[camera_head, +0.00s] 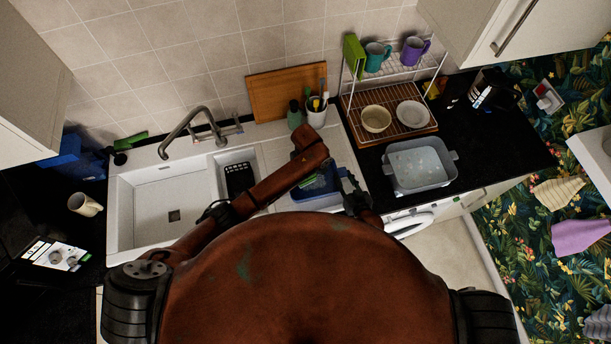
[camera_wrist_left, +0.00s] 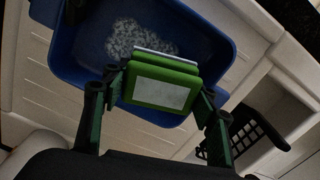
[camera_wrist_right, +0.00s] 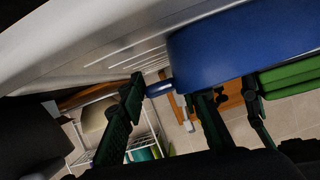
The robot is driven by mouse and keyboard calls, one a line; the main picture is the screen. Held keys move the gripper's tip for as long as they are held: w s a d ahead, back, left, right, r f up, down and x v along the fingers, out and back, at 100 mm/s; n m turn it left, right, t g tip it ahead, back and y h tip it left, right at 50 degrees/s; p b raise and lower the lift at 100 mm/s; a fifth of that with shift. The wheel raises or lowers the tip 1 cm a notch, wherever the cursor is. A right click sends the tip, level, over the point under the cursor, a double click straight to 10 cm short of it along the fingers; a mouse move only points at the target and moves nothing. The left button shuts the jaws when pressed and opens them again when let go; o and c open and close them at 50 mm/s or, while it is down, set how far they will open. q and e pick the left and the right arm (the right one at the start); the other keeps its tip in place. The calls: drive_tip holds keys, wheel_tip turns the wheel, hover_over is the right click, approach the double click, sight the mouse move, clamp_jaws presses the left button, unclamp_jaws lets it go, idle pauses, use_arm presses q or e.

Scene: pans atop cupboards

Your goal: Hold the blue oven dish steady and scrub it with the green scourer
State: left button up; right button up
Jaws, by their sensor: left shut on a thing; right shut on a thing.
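The blue oven dish (camera_head: 318,192) sits on the drainer beside the sink, partly hidden by my arm. In the left wrist view, a speckled whitish patch (camera_wrist_left: 140,38) lies on the floor of the blue dish (camera_wrist_left: 225,50). My left gripper (camera_wrist_left: 160,84) is shut on the green scourer (camera_wrist_left: 163,84), a green block with a pale face, held over the dish; contact cannot be told. The scourer (camera_wrist_right: 290,78) also shows beside the dish (camera_wrist_right: 235,45) in the right wrist view. My right gripper (camera_wrist_right: 170,90) is shut on the dish's small blue handle (camera_wrist_right: 160,89).
A grey basin (camera_head: 421,167) with sudsy water stands on the dark counter to the right. Behind are a wire rack (camera_head: 390,120) with bowls and mugs and a utensil pot (camera_head: 316,117). The tap (camera_head: 190,125) and white sink (camera_head: 150,205) are left; a black caddy (camera_head: 239,178) sits in the sink.

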drive_tip(key=o, duration=0.9)
drive_tip(key=shift+o, duration=0.2)
drive_tip(key=o, duration=0.5)
drive_tip(key=shift+c, duration=0.3)
drive_tip(key=c, duration=0.6)
drive_tip(key=shift+r, duration=3.45)
